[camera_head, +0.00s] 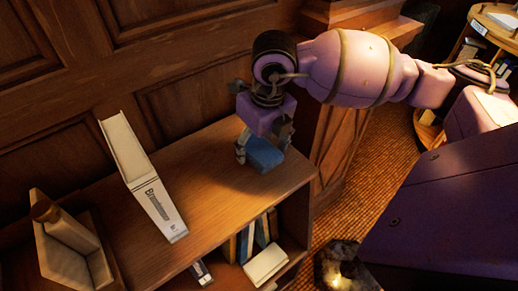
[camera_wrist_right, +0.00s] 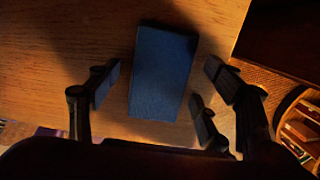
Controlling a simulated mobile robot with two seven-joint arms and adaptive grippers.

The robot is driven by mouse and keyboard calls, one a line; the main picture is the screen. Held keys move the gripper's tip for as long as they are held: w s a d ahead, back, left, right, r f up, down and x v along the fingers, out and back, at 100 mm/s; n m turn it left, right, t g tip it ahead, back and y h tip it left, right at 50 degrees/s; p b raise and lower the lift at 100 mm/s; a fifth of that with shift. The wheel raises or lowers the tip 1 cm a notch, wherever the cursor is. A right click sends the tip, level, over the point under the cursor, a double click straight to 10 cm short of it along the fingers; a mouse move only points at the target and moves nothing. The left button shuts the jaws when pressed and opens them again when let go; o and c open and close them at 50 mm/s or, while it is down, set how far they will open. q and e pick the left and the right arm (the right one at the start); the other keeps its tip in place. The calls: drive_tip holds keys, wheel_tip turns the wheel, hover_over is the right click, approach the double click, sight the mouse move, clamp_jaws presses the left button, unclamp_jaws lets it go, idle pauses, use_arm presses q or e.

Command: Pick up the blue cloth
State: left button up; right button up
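The blue cloth (camera_head: 265,155) looks like a flat, neat rectangular block. It lies on the wooden shelf top near its right end. In the right wrist view the blue cloth (camera_wrist_right: 162,72) shows between my fingers, its lower edge nearest me. My right gripper (camera_head: 264,143) is over the cloth, pointing down, with its fingers spread. In the wrist view one finger of the right gripper (camera_wrist_right: 158,92) is left of the cloth and two are right of it, with gaps on both sides. I see no left gripper.
A pale bookend-like holder (camera_head: 68,255) stands farther left. The panelled wall (camera_head: 170,100) is close behind, and the top's right edge is near the cloth.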

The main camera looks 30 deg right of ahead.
drive_tip(key=c, duration=0.8)
drive_tip(key=shift+c, duration=0.6)
drive_tip(key=shift+r, duration=0.15)
